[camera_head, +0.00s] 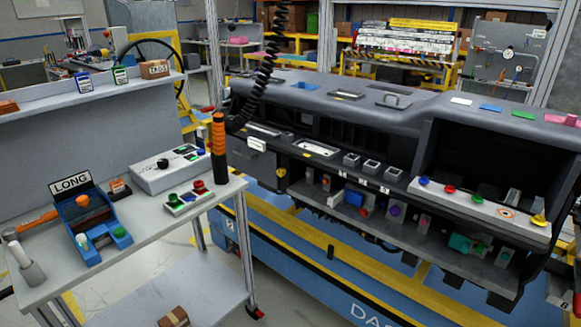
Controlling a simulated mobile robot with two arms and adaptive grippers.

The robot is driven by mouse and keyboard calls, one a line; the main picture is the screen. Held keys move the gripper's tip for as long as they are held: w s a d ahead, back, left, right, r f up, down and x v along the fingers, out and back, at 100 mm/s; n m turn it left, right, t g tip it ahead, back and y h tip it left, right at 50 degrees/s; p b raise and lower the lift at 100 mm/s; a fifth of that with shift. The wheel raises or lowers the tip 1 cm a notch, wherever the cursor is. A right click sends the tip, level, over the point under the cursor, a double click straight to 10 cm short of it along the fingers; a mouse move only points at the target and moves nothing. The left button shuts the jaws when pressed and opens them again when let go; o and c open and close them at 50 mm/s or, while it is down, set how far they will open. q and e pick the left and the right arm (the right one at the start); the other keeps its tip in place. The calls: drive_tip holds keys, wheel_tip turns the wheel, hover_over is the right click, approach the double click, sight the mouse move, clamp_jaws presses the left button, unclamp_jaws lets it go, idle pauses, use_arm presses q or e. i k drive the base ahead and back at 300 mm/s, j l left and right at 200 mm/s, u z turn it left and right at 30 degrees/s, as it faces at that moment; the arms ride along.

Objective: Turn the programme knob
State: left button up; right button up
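Neither of my grippers shows in this view. I cannot tell for certain which part is the programme knob. A light panel (475,207) on the right of the dashboard module carries a blue knob (423,181), a red knob (449,190), a green knob (475,199), an orange ring mark (506,212) and a yellow part (538,219). On the left bench, a grey box (150,178) has a small dark knob (163,163) and other small controls on top. The pointing direction of any knob is too small to read.
The bench (150,227) at left holds a blue box with a LONG sign (71,182), a button box (188,198) and a white cup (29,267). An orange-handled tool (219,135) hangs on a coiled cable between bench and dashboard (300,95). Several small parts fill the lower shelf.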

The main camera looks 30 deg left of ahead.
sight(162, 163)
drive_tip(key=u, duration=2.1)
